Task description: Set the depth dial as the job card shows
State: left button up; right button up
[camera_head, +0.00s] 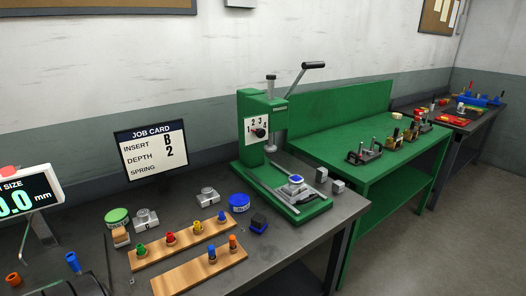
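The job card (152,150) stands at the back of the dark bench and reads INSERT B, DEPTH 2, with no clear value beside SPRING. The green press (262,108) stands to its right, with a lever at its top pointing up and right. The depth dial (251,124) is a white plate with numbers on the press's front, with 1, 2 and 3 legible. A small dark and red knob (260,132) sits on it; its exact setting is too small to tell. Neither of my grippers is in view.
Wooden strips (185,242) with coloured pegs, a blue tin (239,202), a green-lidded tin (116,215) and metal parts lie in front of the press. A display (30,200) stands at the left. A green table (370,185) adjoins at the right.

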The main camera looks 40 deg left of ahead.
aim_at(261, 133)
jog(key=u, duration=2.05)
jog(key=i, duration=0.15)
jog(key=z, duration=3.05)
jog(key=i, duration=1.55)
